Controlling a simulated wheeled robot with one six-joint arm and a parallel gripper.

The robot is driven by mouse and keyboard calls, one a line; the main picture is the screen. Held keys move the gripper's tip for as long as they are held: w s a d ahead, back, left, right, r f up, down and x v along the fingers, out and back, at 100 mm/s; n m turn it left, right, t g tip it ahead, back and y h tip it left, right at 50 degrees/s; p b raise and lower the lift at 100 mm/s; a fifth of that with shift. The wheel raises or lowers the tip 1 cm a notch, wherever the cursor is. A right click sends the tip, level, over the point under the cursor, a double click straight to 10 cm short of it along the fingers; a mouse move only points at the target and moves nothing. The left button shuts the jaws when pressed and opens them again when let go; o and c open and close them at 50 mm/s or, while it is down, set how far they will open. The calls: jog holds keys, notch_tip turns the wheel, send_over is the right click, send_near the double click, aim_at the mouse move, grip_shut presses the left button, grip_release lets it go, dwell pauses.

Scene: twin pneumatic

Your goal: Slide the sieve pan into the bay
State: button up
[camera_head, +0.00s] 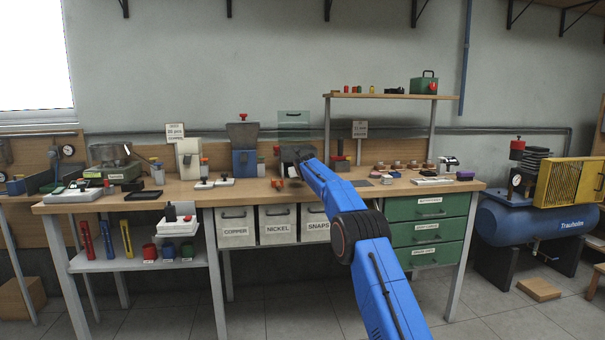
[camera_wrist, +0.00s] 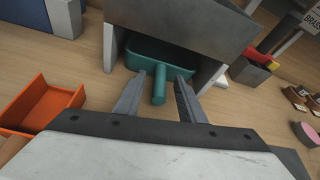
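A teal pan with a round handle (camera_wrist: 159,84), which I take to be the sieve pan, shows in the wrist view. It sits on the wooden bench between the two side walls of a grey housing (camera_wrist: 185,28), whose opening looks like the bay. The pan's front edge and handle face me; its back is hidden under the housing. My gripper (camera_wrist: 159,80) is open, with one finger on each side of the handle and a visible gap on both sides. In the head view the grey housing (camera_head: 292,154) is at my arm's end, which hides the pan.
An orange open tray (camera_wrist: 44,106) lies on the bench to the left of my gripper. A blue-based machine (camera_wrist: 66,16) stands at the upper left. A grey block with red and yellow parts (camera_wrist: 253,70) stands to the right of the housing.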

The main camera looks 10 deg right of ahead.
jog(key=v, duration=1.7)
jog(key=shift+s+d, duration=0.15)
jog(key=s+d+m+g, duration=0.1)
jog(key=s+d+m, duration=0.35)
jog(key=s, duration=0.85)
jog(key=s+d+m+g, duration=0.1)
jog(key=s+m+g, duration=0.1)
jog(key=s+m, duration=0.85)
jog(key=s+d+m+g, duration=0.1)
jog(key=s+d+m, duration=0.25)
jog(key=s, duration=1.15)
jog(key=s+f+m+g, duration=0.1)
jog(key=s+f+m, duration=0.5)
jog(key=s, duration=0.8)
jog(key=s+f+m+g, duration=0.2)
jog(key=s+f+m, duration=0.4)
jog(key=s, duration=0.8)
jog(key=s+a+f+m+g+y, duration=0.1)
jog(key=s+f+m, duration=0.6)
jog(key=s, duration=0.7)
jog(key=shift+s+f+g, duration=0.3)
jog(key=shift+f+g, duration=0.05)
jog(key=shift+g, duration=0.05)
